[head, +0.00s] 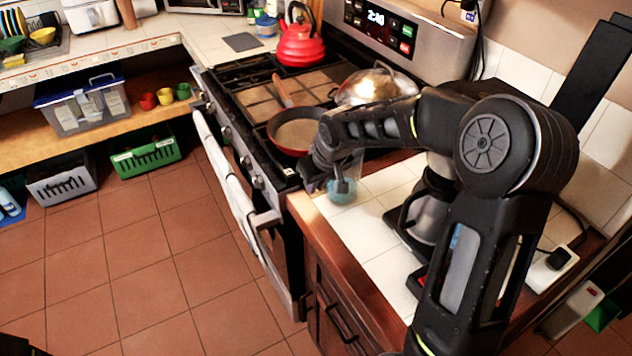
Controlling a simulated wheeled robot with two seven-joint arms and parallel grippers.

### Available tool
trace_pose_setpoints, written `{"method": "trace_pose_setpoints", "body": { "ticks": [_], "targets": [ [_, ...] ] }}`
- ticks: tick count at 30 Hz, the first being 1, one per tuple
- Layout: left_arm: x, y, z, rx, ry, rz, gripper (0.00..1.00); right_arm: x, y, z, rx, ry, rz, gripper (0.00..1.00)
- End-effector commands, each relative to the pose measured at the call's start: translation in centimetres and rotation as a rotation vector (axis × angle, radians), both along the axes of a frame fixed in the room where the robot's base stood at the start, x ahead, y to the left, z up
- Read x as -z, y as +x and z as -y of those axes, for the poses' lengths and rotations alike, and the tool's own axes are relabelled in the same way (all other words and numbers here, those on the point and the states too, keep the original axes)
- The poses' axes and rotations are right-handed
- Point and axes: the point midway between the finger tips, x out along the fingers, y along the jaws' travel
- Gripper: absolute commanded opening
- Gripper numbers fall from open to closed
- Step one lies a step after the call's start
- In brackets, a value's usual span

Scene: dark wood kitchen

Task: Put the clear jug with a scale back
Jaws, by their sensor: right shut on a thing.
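My right arm reaches in from the right, over the tiled counter beside the stove. My right gripper (322,180) is at the counter's front left corner, shut on what looks like the clear jug (343,192). The jug is see-through with a bluish tint low down, and much of it is hidden behind the gripper and forearm. No scale marks can be made out. I cannot tell whether its base touches the tiles. My left gripper is not in view.
A coffee maker (424,208) stands under my right arm. White tiles (372,228) in front of it are bare. The floor at left is open.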

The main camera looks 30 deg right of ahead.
Motion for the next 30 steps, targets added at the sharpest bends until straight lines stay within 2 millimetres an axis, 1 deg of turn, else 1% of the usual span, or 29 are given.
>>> {"method": "trace_pose_setpoints", "body": {
  "ticks": [5, 9, 10, 15, 18, 25, 28, 30],
  "targets": [
    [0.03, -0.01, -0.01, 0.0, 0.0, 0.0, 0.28, -0.09, 0.05, 0.01, 0.0, -0.001, 0.002, 0.0],
    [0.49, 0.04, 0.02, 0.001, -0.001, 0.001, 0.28, 0.37, 0.06, 0.0, 0.0, 0.0, 0.002, 0.0],
    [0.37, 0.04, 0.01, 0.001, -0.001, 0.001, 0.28, 0.29, 0.02, -0.01, 0.0, 0.0, 0.001, 0.12],
    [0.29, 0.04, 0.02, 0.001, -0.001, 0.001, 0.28, 0.23, 0.01, 0.0, 0.0, 0.0, 0.001, 0.26],
    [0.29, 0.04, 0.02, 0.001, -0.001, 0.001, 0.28, 0.23, 0.01, 0.0, 0.0, 0.0, 0.001, 0.32],
    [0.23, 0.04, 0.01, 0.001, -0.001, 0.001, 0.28, 0.17, 0.02, 0.0, 0.0, 0.0, 0.001, 0.32],
    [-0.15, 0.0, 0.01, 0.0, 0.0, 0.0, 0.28, -0.22, 0.02, 0.0, 0.0, 0.0, 0.001, 0.32],
    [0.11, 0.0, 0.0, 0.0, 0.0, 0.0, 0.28, -0.58, -0.12, 0.04, 0.001, -0.001, 0.003, 0.32]
  ]
}}
